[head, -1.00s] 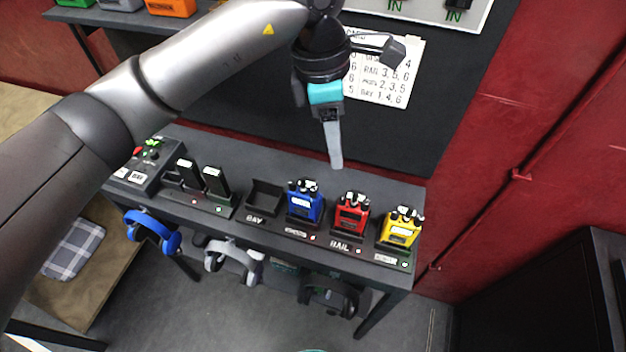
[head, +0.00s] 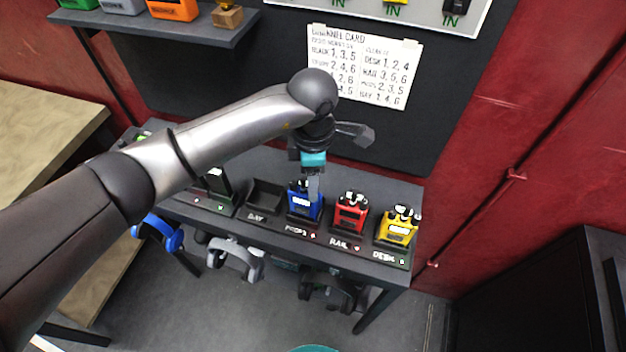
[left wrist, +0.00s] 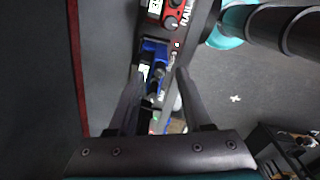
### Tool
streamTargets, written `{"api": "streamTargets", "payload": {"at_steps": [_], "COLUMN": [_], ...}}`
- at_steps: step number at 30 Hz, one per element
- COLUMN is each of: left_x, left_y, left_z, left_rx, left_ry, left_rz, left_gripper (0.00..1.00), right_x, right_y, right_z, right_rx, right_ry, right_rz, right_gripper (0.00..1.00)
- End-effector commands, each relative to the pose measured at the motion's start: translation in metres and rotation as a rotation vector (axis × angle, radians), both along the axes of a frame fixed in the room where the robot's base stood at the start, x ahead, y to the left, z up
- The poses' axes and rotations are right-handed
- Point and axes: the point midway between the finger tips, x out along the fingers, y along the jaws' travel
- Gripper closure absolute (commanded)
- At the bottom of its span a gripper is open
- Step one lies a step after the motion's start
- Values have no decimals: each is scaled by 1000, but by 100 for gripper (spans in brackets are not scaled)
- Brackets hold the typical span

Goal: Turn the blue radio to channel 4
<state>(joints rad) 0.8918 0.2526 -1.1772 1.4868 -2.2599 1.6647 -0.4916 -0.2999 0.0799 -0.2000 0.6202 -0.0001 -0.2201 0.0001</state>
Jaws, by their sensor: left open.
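The blue radio (head: 303,210) stands upright in its dock on the dark bench, between the empty BAY dock and the red radio. In the left wrist view, the blue radio (left wrist: 154,50) lies ahead, between the lines of my two fingers. My left gripper (head: 314,192) is open and points down over the blue radio, partly covering its top. Its two fingers show apart in the left wrist view (left wrist: 159,72), with nothing clearly held. Whether they touch the radio, and where its channel knob points, I cannot tell. My right gripper is not in view.
The red radio (head: 350,212) and yellow radio (head: 398,227) stand close on the right. The empty BAY dock (head: 264,197) is on the left. A channel card (head: 365,65) hangs on the wall behind. Headsets, including a blue one (head: 160,232), hang below the bench front.

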Motion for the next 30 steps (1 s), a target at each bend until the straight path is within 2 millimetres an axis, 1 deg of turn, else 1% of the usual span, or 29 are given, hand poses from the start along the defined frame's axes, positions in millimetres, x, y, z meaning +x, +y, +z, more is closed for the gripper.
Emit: {"api": "streamTargets", "payload": {"at_steps": [1,5,14,17,27,30], "left_x": [0,0,0,0,0,0], "left_y": [0,0,0,0,0,0], "left_z": [-5,-14,-15,-15,-15,-15], "left_rx": [0,-1,-1,-1,-1,-1], "left_ry": [2,1,-1,0,0,0], "left_rz": [1,-1,-1,-1,-1,-1], "left_gripper": [50,50,50,60,99,100], "right_x": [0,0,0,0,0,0], "right_y": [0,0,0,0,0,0], "right_z": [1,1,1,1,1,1], "right_rx": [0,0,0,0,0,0], "right_ry": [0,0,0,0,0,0], "right_rz": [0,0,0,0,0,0], "right_gripper": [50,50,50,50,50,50]}}
